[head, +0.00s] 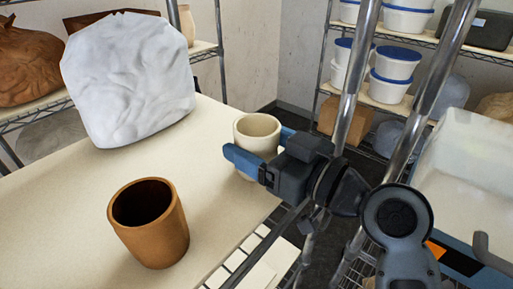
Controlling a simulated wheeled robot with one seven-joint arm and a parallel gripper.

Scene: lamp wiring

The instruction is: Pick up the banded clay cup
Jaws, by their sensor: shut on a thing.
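A pale cream cup (257,129) with a thick rim stands upright near the right edge of the table. My gripper (258,147) reaches in from the right, and its blue fingers are shut on this cup, one on each side. The near finger hides part of its lower wall, and I cannot tell whether its base touches the table. An orange-brown clay cup (155,232) with a dark inside stands upright on the table at the front left, apart from my gripper. I can make out no clear bands on either cup.
A large white wrapped lump (128,80) sits at the back of the cream table (75,215). Wire shelves with white tubs (397,63) stand behind at right. Metal poles (356,100) rise near my arm. A translucent bin (468,165) is at far right.

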